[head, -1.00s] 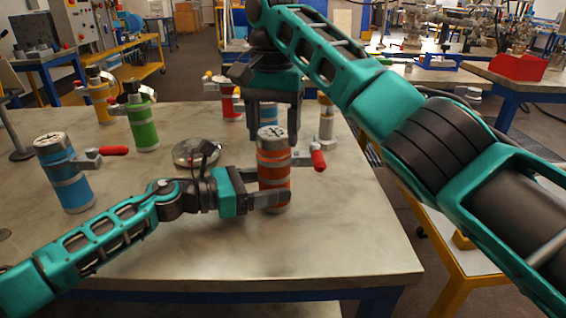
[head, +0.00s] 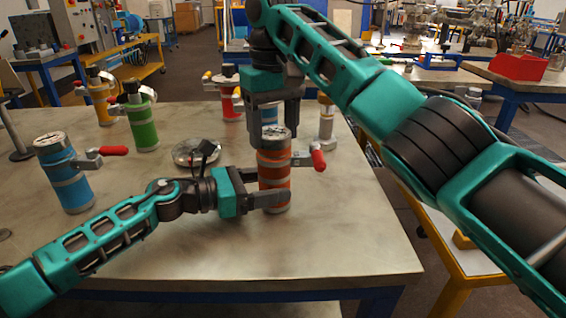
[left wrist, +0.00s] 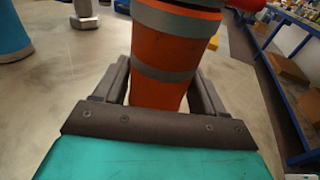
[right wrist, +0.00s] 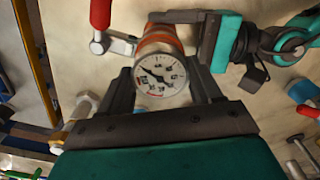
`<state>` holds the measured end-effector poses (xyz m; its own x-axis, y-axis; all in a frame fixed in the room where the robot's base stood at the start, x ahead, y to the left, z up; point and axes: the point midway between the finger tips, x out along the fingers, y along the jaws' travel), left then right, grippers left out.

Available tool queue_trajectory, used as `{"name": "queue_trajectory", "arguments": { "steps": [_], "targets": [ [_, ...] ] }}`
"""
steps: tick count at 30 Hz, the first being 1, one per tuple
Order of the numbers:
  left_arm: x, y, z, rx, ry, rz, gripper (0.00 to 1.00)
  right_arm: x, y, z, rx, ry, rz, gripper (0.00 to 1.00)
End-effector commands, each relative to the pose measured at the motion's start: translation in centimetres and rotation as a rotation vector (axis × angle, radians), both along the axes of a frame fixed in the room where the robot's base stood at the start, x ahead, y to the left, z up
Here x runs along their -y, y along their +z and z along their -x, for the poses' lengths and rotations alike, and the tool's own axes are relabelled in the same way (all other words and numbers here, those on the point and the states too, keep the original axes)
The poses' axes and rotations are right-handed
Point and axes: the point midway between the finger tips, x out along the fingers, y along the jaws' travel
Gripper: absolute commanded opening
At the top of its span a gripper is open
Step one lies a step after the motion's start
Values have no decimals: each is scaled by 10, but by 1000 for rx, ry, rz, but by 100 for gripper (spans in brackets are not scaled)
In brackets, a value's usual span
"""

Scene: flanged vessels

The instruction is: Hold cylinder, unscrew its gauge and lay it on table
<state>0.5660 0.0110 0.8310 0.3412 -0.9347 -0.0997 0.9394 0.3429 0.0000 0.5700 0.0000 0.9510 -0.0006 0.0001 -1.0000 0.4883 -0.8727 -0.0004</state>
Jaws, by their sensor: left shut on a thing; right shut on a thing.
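The orange cylinder (head: 274,168) stands upright on the table, banded in grey, with a red-handled valve on its right side. My left gripper (head: 285,187) is shut around its lower body; the left wrist view shows the cylinder (left wrist: 165,65) between both fingers. The round white-faced gauge (right wrist: 160,75) sits on top of the cylinder, its dial facing the right wrist camera. My right gripper (head: 272,138) points down from above and is shut on the gauge, one finger on each side. I cannot tell whether the gauge's thread is loose.
A blue cylinder (head: 67,185) stands at left; green (head: 144,127), yellow (head: 100,98) and red (head: 231,100) ones stand farther back. A round metal disc (head: 196,152) lies left of the orange cylinder. The front of the table (head: 310,250) is clear.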

Motion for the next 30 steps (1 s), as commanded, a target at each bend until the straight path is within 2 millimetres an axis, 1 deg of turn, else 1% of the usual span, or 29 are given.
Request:
{"name": "queue_trajectory", "arguments": {
  "steps": [6,9,12,18,19,25,30],
  "targets": [
    [0,0,0,0,0,-1,46,1,1,0,1,273,2,25],
    [0,0,0,0,0,-1,46,1,1,0,1,355,2,25],
    [0,0,0,0,0,-1,46,1,1,0,1,389,2,25],
    [0,0,0,0,0,-1,46,1,1,0,1,389,2,25],
    [0,0,0,0,0,-1,46,1,1,0,1,389,2,67],
    [0,0,0,0,0,-1,46,0,1,0,1,389,1,86],
    [0,0,0,-1,0,-1,46,0,0,0,1,388,1,86]
  ]
}}
